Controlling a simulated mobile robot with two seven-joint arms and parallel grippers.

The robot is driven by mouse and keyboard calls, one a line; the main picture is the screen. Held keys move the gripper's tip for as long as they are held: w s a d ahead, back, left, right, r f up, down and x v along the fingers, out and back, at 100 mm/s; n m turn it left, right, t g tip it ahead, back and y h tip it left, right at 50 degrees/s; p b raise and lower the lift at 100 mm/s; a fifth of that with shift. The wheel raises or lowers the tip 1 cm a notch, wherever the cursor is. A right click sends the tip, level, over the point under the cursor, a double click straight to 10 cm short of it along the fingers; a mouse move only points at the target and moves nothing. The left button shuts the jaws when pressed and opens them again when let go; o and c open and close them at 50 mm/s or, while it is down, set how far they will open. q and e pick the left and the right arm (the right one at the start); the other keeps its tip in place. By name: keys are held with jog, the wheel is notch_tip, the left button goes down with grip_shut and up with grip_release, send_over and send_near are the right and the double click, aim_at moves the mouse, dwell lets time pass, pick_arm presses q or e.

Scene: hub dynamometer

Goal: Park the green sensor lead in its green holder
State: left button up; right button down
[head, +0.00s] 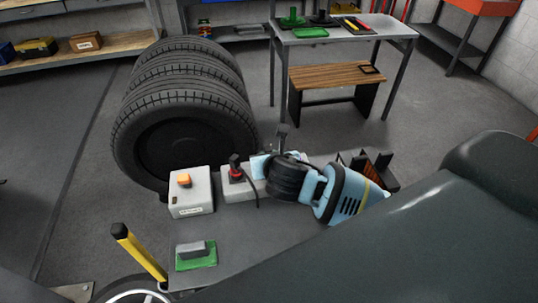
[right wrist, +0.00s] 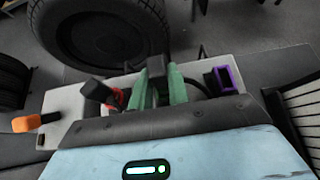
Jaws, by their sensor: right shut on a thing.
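My right gripper (head: 268,162) reaches in from the right over the grey bench. In the right wrist view its two greenish fingers (right wrist: 161,86) are shut on a dark, block-topped piece (right wrist: 157,67), which stands up between them; it also shows in the head view (head: 282,133). This piece may be the sensor lead, but I cannot make out green on it. A green plate (head: 209,261) with a grey block on it lies at the bench's near left, apart from the gripper. I cannot tell whether it is the green holder. My left gripper is not in view.
A red-based dark plug (head: 235,170) with a black cable stands left of the gripper, close by. Farther left is a grey box (head: 191,207) with an orange knob. A purple-rimmed holder (right wrist: 227,79) is right of the fingers. Stacked tyres (head: 185,110) stand behind the bench.

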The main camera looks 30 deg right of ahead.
jog(key=shift+f, duration=0.7)
jog(key=c, duration=1.3)
grip_release()
jog(key=shift+o, duration=0.2)
jog(key=v, duration=0.7)
jog(key=shift+s+r, duration=0.25)
jog(key=shift+s, duration=0.05)
jog(key=shift+a+f, duration=0.1)
